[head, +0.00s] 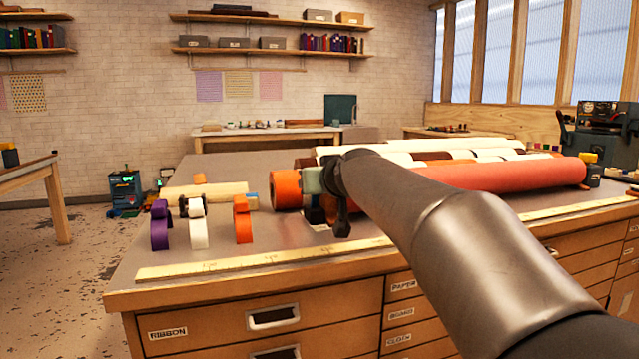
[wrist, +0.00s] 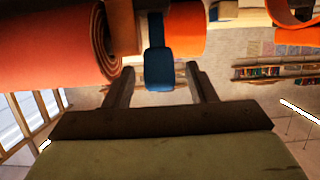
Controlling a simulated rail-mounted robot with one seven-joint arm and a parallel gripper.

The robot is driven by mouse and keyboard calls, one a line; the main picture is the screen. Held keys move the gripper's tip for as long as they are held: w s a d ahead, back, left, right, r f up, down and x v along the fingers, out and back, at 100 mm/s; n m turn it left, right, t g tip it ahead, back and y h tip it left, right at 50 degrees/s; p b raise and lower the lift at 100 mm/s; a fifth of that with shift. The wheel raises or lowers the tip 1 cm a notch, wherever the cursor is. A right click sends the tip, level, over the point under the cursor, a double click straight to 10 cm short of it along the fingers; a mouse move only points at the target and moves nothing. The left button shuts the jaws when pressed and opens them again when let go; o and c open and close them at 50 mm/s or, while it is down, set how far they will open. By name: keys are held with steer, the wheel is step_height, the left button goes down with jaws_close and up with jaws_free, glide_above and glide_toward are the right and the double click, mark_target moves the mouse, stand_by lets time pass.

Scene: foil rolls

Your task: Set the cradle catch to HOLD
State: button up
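In the wrist view a dark blue tab (wrist: 158,68) on a narrow blue stem sits between the fingers of my gripper (wrist: 156,76). It looks like the cradle catch. The fingers are apart, with a visible gap on both sides of the tab. In the head view my arm reaches over the table to the near left end of the rolls, and the arm's end hides most of the catch area. No HOLD marking can be read in either view.
A large red roll (head: 500,175) lies along the table, its end close beside my gripper in the wrist view (wrist: 55,50). An orange roll (head: 287,190) is close by. Purple (head: 160,228), white (head: 198,230) and orange (head: 242,222) ribbon pieces stand left. A ruler (head: 250,257) lies along the front edge.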

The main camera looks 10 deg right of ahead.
steer(key=v, duration=1.2)
steer(key=s+f+g+p, duration=0.3)
steer(key=s+g+p, duration=0.1)
steer(key=s+p, duration=0.5)
steer(key=s+a+f+g+h+p, duration=0.1)
steer(key=s+f+g+p, duration=0.2)
steer(key=s+p, duration=0.6)
steer(key=s+f+m+g+p, duration=0.1)
steer(key=s+f+g+p, duration=0.3)
steer(key=s+g+p, duration=0.3)
steer(key=s+p, duration=0.2)
steer(key=p, duration=0.3)
steer(key=shift+a+h+p, duration=0.25)
steer(key=shift+h+p, duration=0.05)
